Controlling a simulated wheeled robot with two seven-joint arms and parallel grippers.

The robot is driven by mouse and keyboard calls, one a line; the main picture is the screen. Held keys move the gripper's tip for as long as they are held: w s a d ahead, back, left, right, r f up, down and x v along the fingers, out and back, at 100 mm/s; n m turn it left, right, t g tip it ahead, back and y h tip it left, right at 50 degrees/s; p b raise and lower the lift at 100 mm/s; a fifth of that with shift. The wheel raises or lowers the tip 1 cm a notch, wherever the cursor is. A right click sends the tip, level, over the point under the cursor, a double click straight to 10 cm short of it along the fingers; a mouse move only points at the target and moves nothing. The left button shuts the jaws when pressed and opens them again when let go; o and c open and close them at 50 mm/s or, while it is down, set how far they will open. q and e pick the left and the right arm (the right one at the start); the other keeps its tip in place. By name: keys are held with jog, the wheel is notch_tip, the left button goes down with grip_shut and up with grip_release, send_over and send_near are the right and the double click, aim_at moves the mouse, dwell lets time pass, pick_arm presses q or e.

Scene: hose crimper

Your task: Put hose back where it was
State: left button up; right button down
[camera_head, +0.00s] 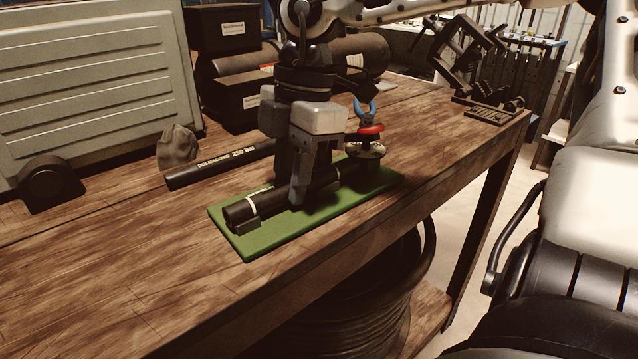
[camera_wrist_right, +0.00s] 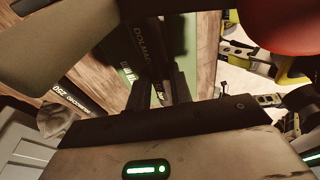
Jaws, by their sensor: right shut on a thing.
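A black hose (camera_head: 240,212) lies along a green mat (camera_head: 275,234) on the wooden bench. My right gripper (camera_head: 308,185) reaches down from above and is shut around the middle of this hose. The hose is at or very near the mat; the fingers hide its middle, so I cannot tell whether it touches. In the right wrist view the held hose (camera_wrist_right: 143,45) shows its lettering between the fingers. A second black hose (camera_head: 215,168), lettered with "250 bar", lies behind the mat. My left gripper is not in view.
A grey cloth-like lump (camera_head: 177,147) and a large grey case (camera_head: 85,75) are at the left. Black boxes (camera_head: 222,65) stand at the back. The bench's front left is clear.

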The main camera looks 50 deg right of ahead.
aim_at(268, 193)
jog(key=shift+w+a+b, duration=0.15)
jog(key=shift+a+b, duration=0.15)
jog(key=shift+a, duration=0.55)
jog(key=shift+w+a+b, duration=0.1)
jog(key=shift+a+b, duration=0.15)
jog(key=shift+a, duration=0.6)
jog(key=shift+r, duration=0.15)
jog(key=shift+a+p+v, duration=0.25)
jog(key=shift+p+v, duration=0.55)
jog(key=shift+v, duration=0.3)
jog(key=shift+a+p+v, duration=0.2)
jog(key=shift+p+v, duration=0.55)
jog(key=shift+v, duration=0.35)
jog(key=shift+a+p+v, duration=0.25)
jog(key=shift+p+v, duration=0.55)
jog(key=shift+v, duration=0.25)
jog(key=shift+w+r, duration=0.15)
jog(key=b+x, duration=0.2)
jog(key=x, duration=0.1)
jog(key=d+b+x, duration=0.1)
jog(key=b+x, duration=0.1)
jog(key=x, duration=0.1)
jog(key=shift+d, duration=0.15)
